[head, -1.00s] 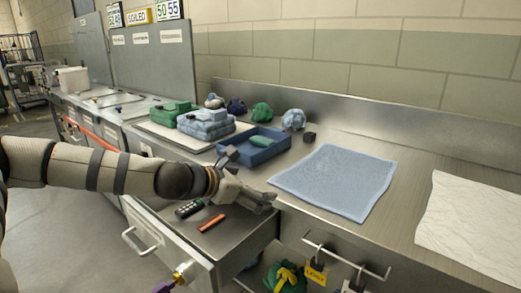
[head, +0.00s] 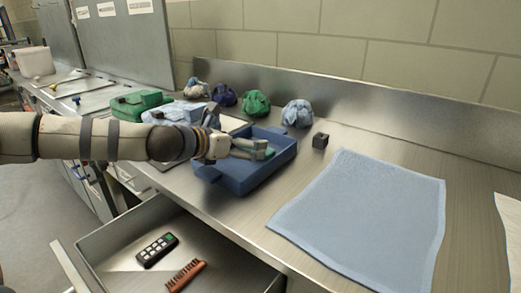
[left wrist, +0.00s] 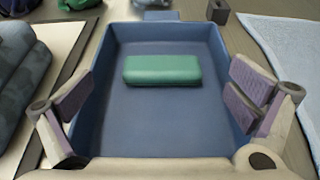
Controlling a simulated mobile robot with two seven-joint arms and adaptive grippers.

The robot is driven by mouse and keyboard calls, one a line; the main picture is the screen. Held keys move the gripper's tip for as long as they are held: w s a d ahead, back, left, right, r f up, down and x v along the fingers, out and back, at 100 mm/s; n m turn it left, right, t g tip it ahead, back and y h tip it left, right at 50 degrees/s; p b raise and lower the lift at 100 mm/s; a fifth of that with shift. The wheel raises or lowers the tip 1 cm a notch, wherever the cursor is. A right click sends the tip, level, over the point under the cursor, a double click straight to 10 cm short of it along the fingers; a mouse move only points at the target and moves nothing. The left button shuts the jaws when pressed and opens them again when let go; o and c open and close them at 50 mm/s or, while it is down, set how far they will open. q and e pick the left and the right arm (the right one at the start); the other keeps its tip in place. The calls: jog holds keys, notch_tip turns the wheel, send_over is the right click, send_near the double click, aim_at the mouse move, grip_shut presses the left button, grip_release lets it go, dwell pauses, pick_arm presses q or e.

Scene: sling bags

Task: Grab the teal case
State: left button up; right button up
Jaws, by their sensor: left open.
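The teal case (left wrist: 162,70) is a small rounded green-teal block lying on the floor of the blue tray (left wrist: 135,115), towards its far end in the left wrist view. In the head view only part of the case (head: 268,153) shows beyond my fingers, inside the tray (head: 240,182). My left gripper (head: 252,147) is over the tray. In the left wrist view its two fingers (left wrist: 163,95) are spread wide, one near each side wall, with the case beyond and between them, apart from both. My right gripper is not in view.
A small dark block (head: 320,140) stands right of the tray, near a flat blue cloth (head: 365,220). Bundled bags, including a green one (head: 256,103), sit behind. An open drawer below holds a remote (head: 157,250) and a brown comb (head: 186,275).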

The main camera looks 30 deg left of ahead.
aim_at(270, 153)
pick_arm(q)
jog(key=x, duration=0.2)
jog(key=f+b+x, duration=0.1)
jog(key=x, duration=0.2)
jog(key=b+x, duration=0.1)
jog(key=x, duration=0.1)
jog(key=shift+s+d+f, duration=0.15)
jog(key=shift+f, duration=0.1)
jog(key=shift+w+r, duration=0.15)
jog(key=shift+w, duration=0.1)
jog(key=shift+r, duration=0.2)
jog(key=c, duration=1)
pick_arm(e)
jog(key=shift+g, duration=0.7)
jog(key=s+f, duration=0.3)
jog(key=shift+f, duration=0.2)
